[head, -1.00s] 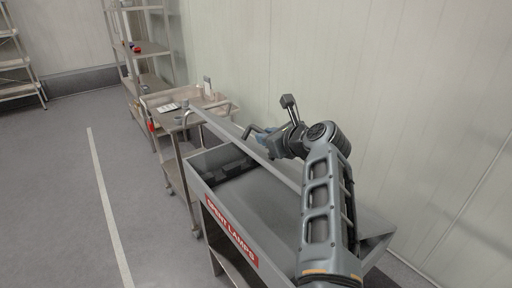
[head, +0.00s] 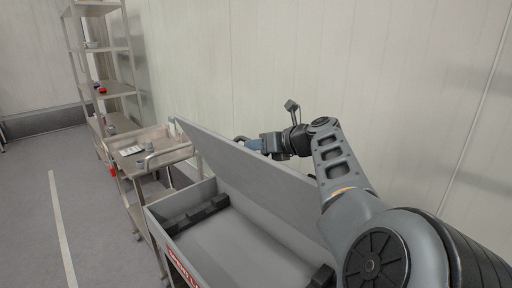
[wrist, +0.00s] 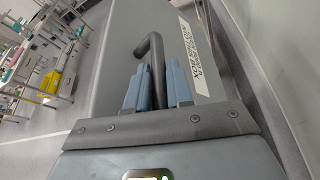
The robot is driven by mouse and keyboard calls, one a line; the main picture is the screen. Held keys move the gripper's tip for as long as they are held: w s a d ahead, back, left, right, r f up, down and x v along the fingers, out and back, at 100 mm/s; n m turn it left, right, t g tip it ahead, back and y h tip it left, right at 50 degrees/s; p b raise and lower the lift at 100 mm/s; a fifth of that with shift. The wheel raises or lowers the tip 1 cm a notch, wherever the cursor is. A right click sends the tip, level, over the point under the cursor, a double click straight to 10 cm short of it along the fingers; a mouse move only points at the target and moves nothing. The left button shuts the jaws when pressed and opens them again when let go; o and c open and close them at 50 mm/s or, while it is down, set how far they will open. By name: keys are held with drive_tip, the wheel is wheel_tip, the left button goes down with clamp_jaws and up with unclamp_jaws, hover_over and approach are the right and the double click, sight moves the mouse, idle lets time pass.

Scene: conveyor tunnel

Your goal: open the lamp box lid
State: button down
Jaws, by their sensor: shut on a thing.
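The lamp box (head: 158,222) is a grey bin with a red label on its front. Its grey lid (head: 255,180) stands tilted up, with the inside of the box showing below it. My gripper (head: 250,145) is at the lid's far side, partly hidden by the raised lid in the head view. In the wrist view my gripper's blue fingers (wrist: 159,80) are shut on the dark bent lid handle (wrist: 151,45). The lid's outer face (wrist: 125,30) carries a white printed label (wrist: 194,45).
Black slotted holders (head: 196,214) sit inside the box at both ends. A steel cart (head: 150,158) with a tablet-like item on top stands beyond the box. A shelf rack (head: 100,60) stands further back. The pale wall (head: 230,60) is close behind the lid. Open floor lies at left.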

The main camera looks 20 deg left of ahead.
idle(0.3)
drive_tip(key=c, duration=1.1)
unclamp_jaws()
drive_tip(key=shift+d, duration=0.15)
drive_tip(key=shift+s+d+r+p, duration=0.1)
drive_tip(key=shift+d+r+p, duration=0.2)
drive_tip(key=shift+d+p, duration=0.15)
drive_tip(key=v, duration=0.6)
drive_tip(key=shift+d+p, duration=0.25)
drive_tip(key=shift+p, duration=0.15)
drive_tip(key=shift+s, duration=0.1)
drive_tip(key=shift+c, duration=0.2)
